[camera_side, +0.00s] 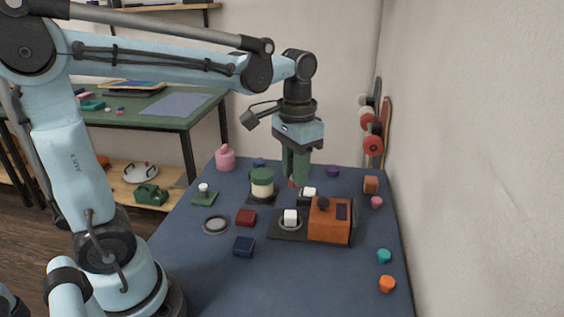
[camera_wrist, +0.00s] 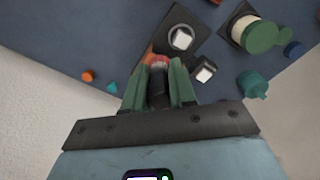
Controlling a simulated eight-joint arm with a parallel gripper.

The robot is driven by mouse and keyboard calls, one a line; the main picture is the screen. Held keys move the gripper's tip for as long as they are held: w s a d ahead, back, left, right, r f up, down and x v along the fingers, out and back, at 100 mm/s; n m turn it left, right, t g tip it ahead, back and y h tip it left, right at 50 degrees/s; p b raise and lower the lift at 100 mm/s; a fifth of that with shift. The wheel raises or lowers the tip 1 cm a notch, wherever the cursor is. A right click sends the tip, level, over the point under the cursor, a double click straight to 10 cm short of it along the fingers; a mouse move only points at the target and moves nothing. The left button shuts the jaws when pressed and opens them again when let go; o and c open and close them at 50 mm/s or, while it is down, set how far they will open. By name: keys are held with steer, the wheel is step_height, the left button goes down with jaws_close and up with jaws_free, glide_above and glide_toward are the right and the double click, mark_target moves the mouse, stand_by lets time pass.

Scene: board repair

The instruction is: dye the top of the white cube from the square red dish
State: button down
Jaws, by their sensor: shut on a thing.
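The square red dish (camera_side: 246,217) lies on the blue table, left of a dark plate. One white cube (camera_side: 290,217) sits in a ring on that plate; it also shows in the wrist view (camera_wrist: 182,39). Another white cube (camera_side: 308,192) is just below and right of my gripper (camera_side: 295,168), on a dark base; it shows in the wrist view (camera_wrist: 203,74). My gripper's green fingers are shut on a dark-handled tool (camera_wrist: 158,88) with a reddish tip (camera_wrist: 160,63). The tip is beside this second cube; I cannot tell its height.
An orange block (camera_side: 329,220) stands on the plate. A green-lidded jar (camera_side: 262,183), a small green stand with a white top (camera_side: 203,194), a ring (camera_side: 215,224) and a dark blue square dish (camera_side: 243,246) are near. The table's front is clear.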

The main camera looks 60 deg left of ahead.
steer(key=shift+w+a+f, duration=0.2)
steer(key=shift+a+f, duration=0.25)
steer(key=shift+f, duration=1.35)
steer(key=shift+w+a+f, duration=0.15)
steer(key=shift+a+f, duration=0.25)
steer(key=shift+f, duration=1.4)
steer(key=shift+w+a+f, duration=0.2)
steer(key=shift+a+f, duration=0.25)
steer(key=shift+f, duration=1.35)
steer(key=shift+w+a+f, duration=0.1)
steer(key=shift+a+f, duration=0.05)
steer(key=shift+f, duration=0.1)
steer(key=shift+w+a+r, duration=0.3)
steer(key=shift+w+a, duration=0.25)
steer(key=shift+a, duration=0.2)
steer(key=shift+w+a+r, duration=0.25)
steer(key=shift+w+a, duration=0.25)
steer(key=shift+a, duration=0.25)
steer(key=shift+s+d, duration=0.6)
steer(key=shift+d, duration=0.2)
steer(key=shift+s+d, duration=0.6)
steer(key=shift+d, duration=0.2)
step_height(320, 180, up, 6)
steer(key=shift+r, duration=0.25)
steer(key=shift+f, duration=0.15)
